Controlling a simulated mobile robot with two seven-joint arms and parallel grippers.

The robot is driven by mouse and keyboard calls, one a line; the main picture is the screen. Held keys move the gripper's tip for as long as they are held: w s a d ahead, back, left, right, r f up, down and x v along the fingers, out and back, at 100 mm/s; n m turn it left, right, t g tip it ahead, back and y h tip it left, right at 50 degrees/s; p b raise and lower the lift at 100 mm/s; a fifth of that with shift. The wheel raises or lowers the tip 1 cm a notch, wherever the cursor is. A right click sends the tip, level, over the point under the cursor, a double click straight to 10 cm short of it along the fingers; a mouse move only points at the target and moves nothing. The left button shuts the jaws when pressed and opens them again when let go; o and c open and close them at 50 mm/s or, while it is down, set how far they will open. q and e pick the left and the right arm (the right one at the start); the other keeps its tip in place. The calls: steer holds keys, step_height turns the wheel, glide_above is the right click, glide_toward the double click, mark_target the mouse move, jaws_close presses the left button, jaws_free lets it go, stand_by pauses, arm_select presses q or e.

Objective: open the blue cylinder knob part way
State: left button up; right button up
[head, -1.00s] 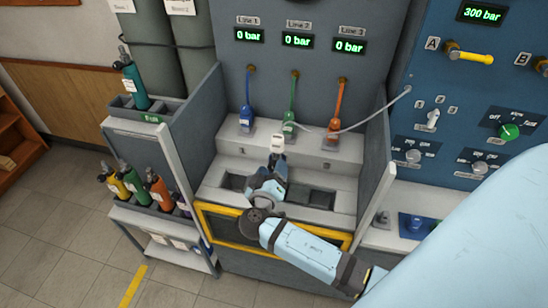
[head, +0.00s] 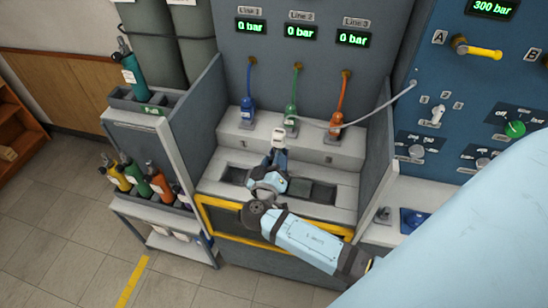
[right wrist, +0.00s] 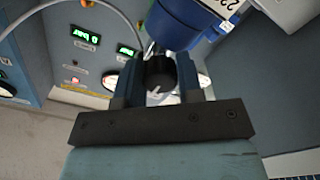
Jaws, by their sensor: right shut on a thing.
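In the right wrist view, a blue cylinder (right wrist: 182,22) with a white label is at the top, close to my fingers. A round black knob (right wrist: 161,74) sits between the fingers of my right gripper (right wrist: 160,66), below a short metal stem. The gripper is shut on this knob. In the head view, my right gripper (head: 278,146) is small and over the bench step, in front of the hose fittings. The knob cannot be made out there. My left gripper is not in view.
Blue (head: 249,105), green (head: 292,110) and orange (head: 337,118) hose fittings stand at the back of the bench, under displays reading 0 bar. Grey side walls (head: 377,150) flank the bench. Several cylinders stand in the left rack (head: 158,190). A blue valve panel (head: 440,75) is right.

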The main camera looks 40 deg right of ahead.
steer(key=n, duration=0.3)
steer(key=shift+n+p, duration=0.35)
steer(key=shift+n, duration=1.55)
steer(key=o, duration=0.9)
steer(key=shift+o, duration=0.2)
